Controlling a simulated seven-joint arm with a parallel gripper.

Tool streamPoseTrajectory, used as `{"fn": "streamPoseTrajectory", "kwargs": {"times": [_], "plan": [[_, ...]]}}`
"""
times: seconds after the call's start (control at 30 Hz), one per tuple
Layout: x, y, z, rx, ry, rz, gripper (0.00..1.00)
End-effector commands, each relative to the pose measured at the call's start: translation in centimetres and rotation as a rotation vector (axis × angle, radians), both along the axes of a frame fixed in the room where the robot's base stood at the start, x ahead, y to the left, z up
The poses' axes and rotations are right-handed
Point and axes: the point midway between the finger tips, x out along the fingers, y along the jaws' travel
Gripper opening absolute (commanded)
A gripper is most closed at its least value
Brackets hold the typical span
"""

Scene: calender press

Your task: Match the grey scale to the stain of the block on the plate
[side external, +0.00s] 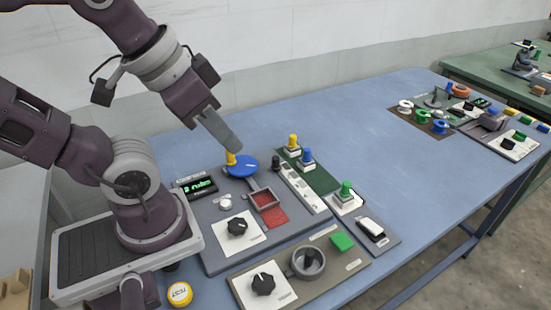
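My gripper (236,148) points down and to the right just above the blue disc (243,167). Its fingers overlap in this view, so I cannot tell whether they are open or shut. A yellow peg (231,158) stands at the disc's left edge, close to the fingertips; contact is unclear. A green block (343,241) lies on the front grey-brown plate (325,274). Black dial knobs are on white panels, one on the rear board (238,227) and one on the front plate (263,284). I cannot tell which part is the grey scale, and no stain is readable.
A display with green characters (199,187) and a red-lined tray (264,199) share the rear board. Yellow (292,144), blue (306,158) and green (346,191) knobs stand right.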

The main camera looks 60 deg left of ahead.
Motion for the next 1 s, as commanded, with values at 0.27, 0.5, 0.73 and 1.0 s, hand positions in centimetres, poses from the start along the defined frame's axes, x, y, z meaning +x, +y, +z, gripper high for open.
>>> {"fn": "streamPoseTrajectory", "kwargs": {"times": [0.27,0.5,0.73,1.0], "plan": [[9.5,4.8,-2.3,0.051,0.212,0.025,0.41],[17.1,13.8,-12.0,0.023,0.432,0.014,0.41],[18.1,16.7,-16.9,-0.002,0.492,0.0,0.41],[18.0,16.6,-21.9,-0.002,0.495,-0.001,0.41]]}}
